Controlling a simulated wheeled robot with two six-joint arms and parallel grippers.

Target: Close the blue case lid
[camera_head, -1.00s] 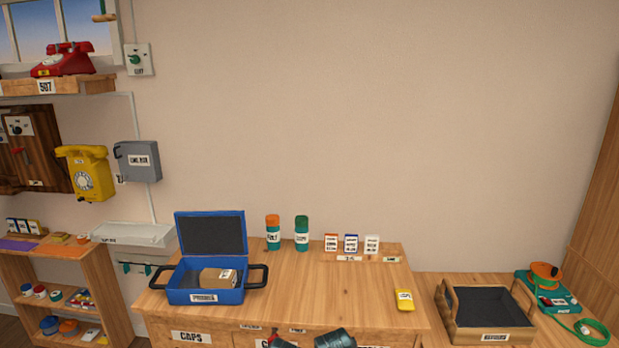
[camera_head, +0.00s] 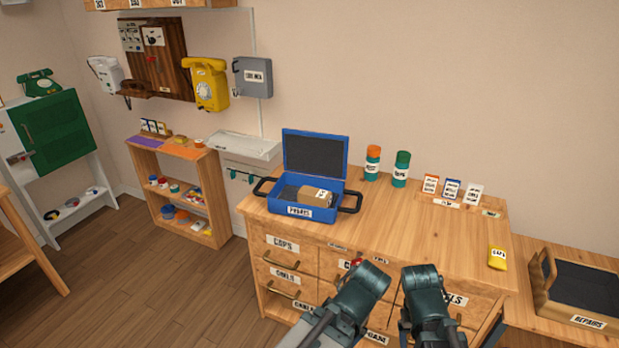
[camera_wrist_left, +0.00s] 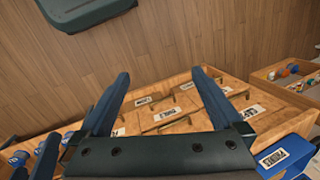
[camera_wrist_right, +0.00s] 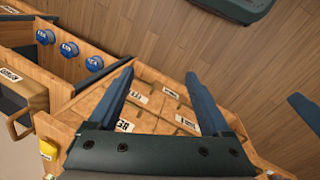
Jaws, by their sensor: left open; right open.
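The blue case (camera_head: 300,205) sits on the left end of the wooden counter, with its lid (camera_head: 316,155) standing up open at the back. A brown block with a white label (camera_head: 315,196) lies inside the case. The case's front corner also shows at the lower right of the left wrist view (camera_wrist_left: 285,158). My left gripper (camera_wrist_left: 165,82) is open and empty, in front of the drawers and apart from the case. My right gripper (camera_wrist_right: 160,80) is open and empty beside it. In the head view my two arms show at the bottom, with their fingers hidden.
Orange-topped (camera_head: 372,163) and green-topped (camera_head: 401,169) canisters stand right of the case. Several small cards (camera_head: 451,190) stand farther right, and a yellow item (camera_head: 497,258) lies near the counter's right side. A wooden tray (camera_head: 535,290) is at far right. Mid-counter is clear.

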